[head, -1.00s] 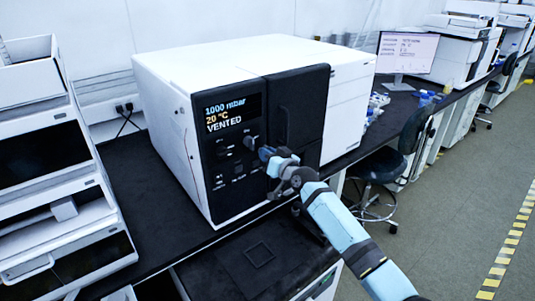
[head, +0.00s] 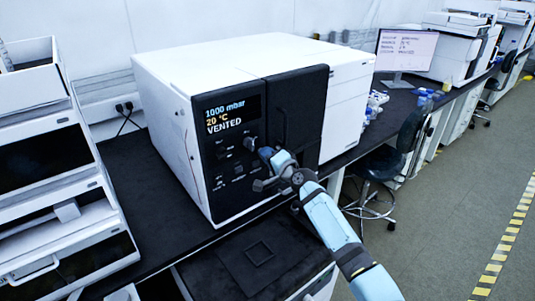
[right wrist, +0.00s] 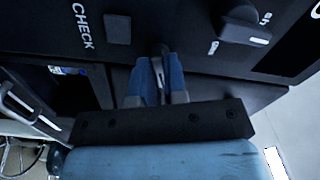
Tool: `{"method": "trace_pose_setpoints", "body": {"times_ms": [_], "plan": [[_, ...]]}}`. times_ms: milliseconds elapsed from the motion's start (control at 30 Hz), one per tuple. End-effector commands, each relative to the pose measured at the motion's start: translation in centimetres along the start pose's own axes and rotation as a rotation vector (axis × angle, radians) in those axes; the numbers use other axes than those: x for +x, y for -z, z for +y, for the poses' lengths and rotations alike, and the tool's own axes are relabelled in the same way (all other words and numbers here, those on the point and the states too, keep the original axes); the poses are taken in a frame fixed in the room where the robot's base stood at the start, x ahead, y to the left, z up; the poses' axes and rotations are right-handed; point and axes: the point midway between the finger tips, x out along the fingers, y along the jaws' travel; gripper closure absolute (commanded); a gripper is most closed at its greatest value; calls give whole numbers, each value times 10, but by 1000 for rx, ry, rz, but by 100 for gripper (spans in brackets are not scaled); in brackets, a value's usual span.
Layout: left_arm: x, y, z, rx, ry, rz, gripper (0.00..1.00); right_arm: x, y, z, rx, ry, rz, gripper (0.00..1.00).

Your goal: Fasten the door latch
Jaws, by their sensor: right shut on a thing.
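The white instrument (head: 220,65) stands on the black bench, with a black front panel and a black door (head: 297,110) that looks closed. Its screen reads 1000 mbar, 20 °C, VENTED. My right gripper (head: 266,154) is at the panel near the door's left edge. In the right wrist view, its blue fingers (right wrist: 158,78) are shut on a small dark part, which I take as the door latch (right wrist: 160,50). The fingers hide most of it, so I cannot tell its angle. My left gripper is not in view.
A dark rotary knob (right wrist: 245,25) and a square button (right wrist: 117,29) beside the word CHECK are close to the gripper. A blue chair (head: 385,155) stands at the right. White stacked units (head: 50,150) stand at the left.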

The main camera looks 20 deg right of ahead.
Motion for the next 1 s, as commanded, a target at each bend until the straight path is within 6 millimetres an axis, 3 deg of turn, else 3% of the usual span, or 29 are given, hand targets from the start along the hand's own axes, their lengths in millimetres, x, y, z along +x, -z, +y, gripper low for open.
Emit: {"method": "trace_pose_setpoints", "body": {"times_ms": [400, 1000], "plan": [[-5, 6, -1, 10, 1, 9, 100, 0, 1, -1, 280, 3, 1, 100], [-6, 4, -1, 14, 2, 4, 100, 0, 1, 0, 368, 3, 2, 100]]}}
